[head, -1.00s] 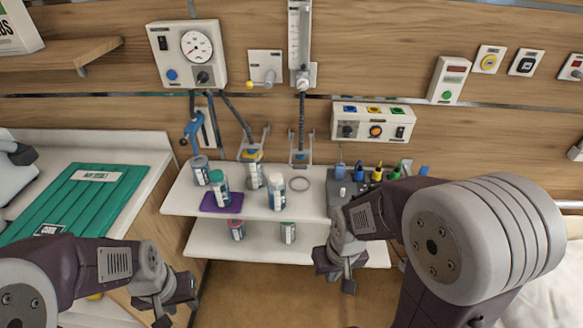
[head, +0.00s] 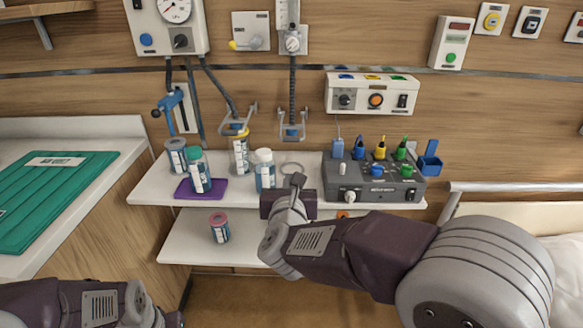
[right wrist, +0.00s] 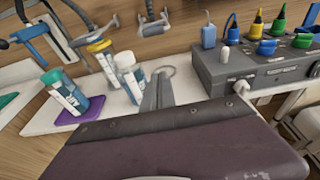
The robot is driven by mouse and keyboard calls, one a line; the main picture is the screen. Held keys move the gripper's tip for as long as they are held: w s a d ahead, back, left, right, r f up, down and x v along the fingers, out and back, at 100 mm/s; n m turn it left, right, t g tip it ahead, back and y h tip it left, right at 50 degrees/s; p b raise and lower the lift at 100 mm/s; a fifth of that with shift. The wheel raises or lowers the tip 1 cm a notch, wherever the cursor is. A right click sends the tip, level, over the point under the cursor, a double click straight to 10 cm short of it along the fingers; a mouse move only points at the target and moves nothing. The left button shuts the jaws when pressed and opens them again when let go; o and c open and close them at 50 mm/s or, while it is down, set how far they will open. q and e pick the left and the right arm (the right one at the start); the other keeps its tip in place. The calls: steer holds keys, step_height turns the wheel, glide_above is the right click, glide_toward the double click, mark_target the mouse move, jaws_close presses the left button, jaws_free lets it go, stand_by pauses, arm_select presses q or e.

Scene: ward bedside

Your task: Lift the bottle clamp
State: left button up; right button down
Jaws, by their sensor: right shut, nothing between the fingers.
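A blue clamp-like holder (head: 170,104) hangs on the wall at the left, and its blue frame shows at the top left of the right wrist view (right wrist: 30,35). Two metal brackets with blue parts (head: 237,127) (head: 292,126) hang below the gauges. I cannot tell for certain which is the bottle clamp. My right gripper (head: 297,182) is shut and empty over the upper shelf, just in front of the metal ring (head: 291,168). Its fingers (right wrist: 160,88) point toward the wall. My left gripper (head: 172,318) is mostly cut off at the bottom edge.
The upper shelf (head: 150,190) holds a green-capped bottle (head: 198,172), a white-capped bottle (head: 265,170), a yellow-capped bottle (head: 240,152) and a grey control box (head: 372,180). A pink-capped bottle (head: 220,228) stands on the lower shelf. A bed rail (head: 515,186) is at right.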

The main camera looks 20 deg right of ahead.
steer(key=shift+r, duration=0.1)
steer(key=w+d+r+p, duration=0.1)
steer(key=w+d, duration=0.2)
steer(key=w, duration=0.8)
steer(key=shift+d+r, duration=0.15)
